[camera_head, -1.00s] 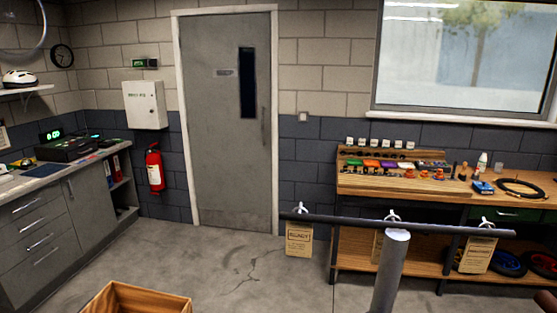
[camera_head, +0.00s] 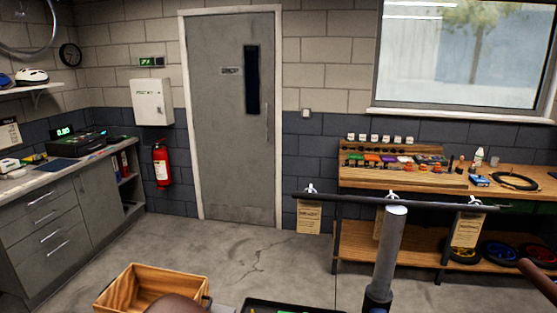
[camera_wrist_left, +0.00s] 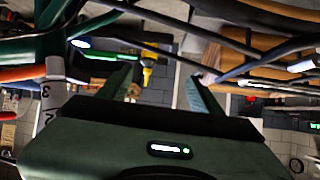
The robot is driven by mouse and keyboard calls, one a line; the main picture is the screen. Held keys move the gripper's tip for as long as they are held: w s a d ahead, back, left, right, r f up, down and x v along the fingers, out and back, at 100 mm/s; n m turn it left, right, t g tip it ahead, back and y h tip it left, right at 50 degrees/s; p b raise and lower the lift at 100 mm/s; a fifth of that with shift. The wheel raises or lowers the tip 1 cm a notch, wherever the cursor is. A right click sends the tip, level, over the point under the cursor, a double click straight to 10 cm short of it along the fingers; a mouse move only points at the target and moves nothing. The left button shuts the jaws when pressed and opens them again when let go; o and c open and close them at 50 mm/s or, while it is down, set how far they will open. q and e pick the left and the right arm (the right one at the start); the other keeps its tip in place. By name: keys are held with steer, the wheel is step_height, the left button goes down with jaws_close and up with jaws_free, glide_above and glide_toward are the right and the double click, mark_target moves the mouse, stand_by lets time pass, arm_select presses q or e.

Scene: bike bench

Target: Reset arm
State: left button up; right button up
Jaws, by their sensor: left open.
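My left gripper (camera_wrist_left: 158,78) shows in the left wrist view. Its two fingers are apart, with no object held between them. Beyond the fingers are a grey tiled surface and a small yellow-and-black item (camera_wrist_left: 149,70). Several dark green, orange and black tubes cross the view around and above the fingers; what they belong to is unclear. Neither gripper can be made out in the head view, and my right gripper is not visible.
A wooden crate (camera_head: 125,287) and part of a black tray (camera_head: 262,306) are at the bottom. A grey post with a dark crossbar (camera_head: 345,198) stands before the wooden workbench (camera_head: 395,182). Grey cabinets (camera_head: 47,225) line the left. The floor by the door (camera_head: 230,120) is clear.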

arm_select(q)
steer(key=s+a+f+n+g+y, duration=0.1)
steer(key=s+a+f+g, duration=0.2)
steer(key=s, duration=0.5)
steer(key=s+a+f+g+y, duration=0.1)
steer(key=s+f+g+y, duration=0.2)
steer(key=s, duration=0.6)
step_height(320, 180, down, 33)
steer(key=s+g+h+b, duration=0.1)
steer(key=s+g+b, duration=0.15)
steer(key=b, duration=0.35)
steer(key=s+a+f+g+b, duration=0.1)
steer(key=s+a+f+b, duration=0.2)
steer(key=s+f, duration=1.3)
step_height(320, 180, down, 3)
steer(key=shift+f+b, duration=0.1)
steer(key=shift+b, duration=0.4)
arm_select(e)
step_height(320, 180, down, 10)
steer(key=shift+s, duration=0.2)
arm_select(q)
steer(key=shift+g, duration=0.25)
